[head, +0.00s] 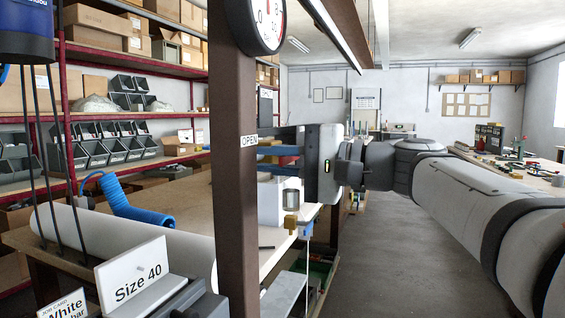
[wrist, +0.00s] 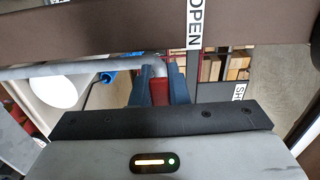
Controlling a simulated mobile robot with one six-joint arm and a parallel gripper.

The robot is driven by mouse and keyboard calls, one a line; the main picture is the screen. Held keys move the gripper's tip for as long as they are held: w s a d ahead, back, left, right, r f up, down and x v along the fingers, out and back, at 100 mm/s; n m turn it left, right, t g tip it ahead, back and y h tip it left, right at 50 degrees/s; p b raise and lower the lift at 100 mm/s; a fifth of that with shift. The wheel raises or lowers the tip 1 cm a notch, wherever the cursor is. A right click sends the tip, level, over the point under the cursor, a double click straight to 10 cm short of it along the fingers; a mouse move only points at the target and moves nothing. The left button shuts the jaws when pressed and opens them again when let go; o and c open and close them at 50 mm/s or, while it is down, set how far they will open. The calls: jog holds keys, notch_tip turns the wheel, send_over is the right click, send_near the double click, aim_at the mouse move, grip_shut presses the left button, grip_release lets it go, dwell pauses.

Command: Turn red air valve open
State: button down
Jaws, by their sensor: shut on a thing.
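The red valve handle (wrist: 159,90) shows in the wrist view between the two blue fingers of my gripper (wrist: 157,72). My gripper is shut on it, with a finger on either side. A grey pipe (wrist: 85,66) runs up to the handle's far end from the left; the valve body is mostly hidden. In the head view my gripper (head: 266,160) reaches left behind the brown post, and the fingers partly hide the handle. A white OPEN label (head: 249,141) is on the post. It also shows in the wrist view (wrist: 195,25), beside a partly hidden label starting "SH" (wrist: 239,93).
The brown post (head: 234,200) stands close in front of my gripper, with a round gauge (head: 268,22) at its top. A bench (head: 190,215) carries a blue coiled hose (head: 137,207) and a white roll. Shelves with boxes and bins fill the left. Floor at lower right is clear.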

aim_at(286, 161)
jog(key=c, duration=1.4)
grip_release()
jog(key=shift+a, duration=0.1)
jog(key=shift+p+v, duration=0.35)
jog(key=shift+v, duration=3.55)
